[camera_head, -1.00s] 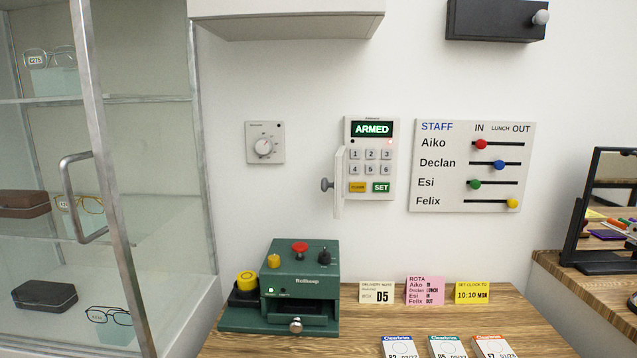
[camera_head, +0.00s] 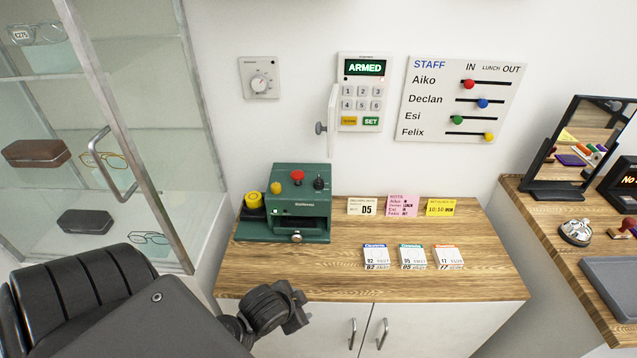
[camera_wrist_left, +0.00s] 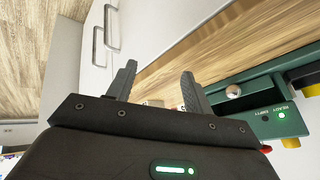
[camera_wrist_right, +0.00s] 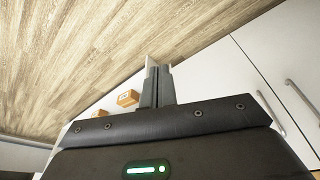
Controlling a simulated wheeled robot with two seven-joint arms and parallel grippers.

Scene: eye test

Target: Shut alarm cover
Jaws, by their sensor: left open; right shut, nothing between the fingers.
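The alarm panel (camera_head: 349,104) hangs on the wall in the head view, its display reading ARMED, its keypad uncovered. Its pale cover (camera_head: 332,120) stands open at the panel's left edge, seen nearly edge-on, with a grey knob (camera_head: 320,128) on its left side. My left gripper (camera_head: 302,306) is low at the cabinet's front edge, well below the cover. In the left wrist view the left gripper (camera_wrist_left: 158,74) is open and empty. My right gripper shows only in its wrist view (camera_wrist_right: 159,72), shut and empty, over the floor and cabinet front.
A green machine (camera_head: 315,237) stands on the wooden counter (camera_head: 345,285) below the panel. Cards (camera_head: 411,256) lie on the counter. A dial (camera_head: 260,83) and a staff board (camera_head: 430,128) flank the panel. A glass cabinet (camera_head: 185,180) stands at left. The wall before the panel is clear.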

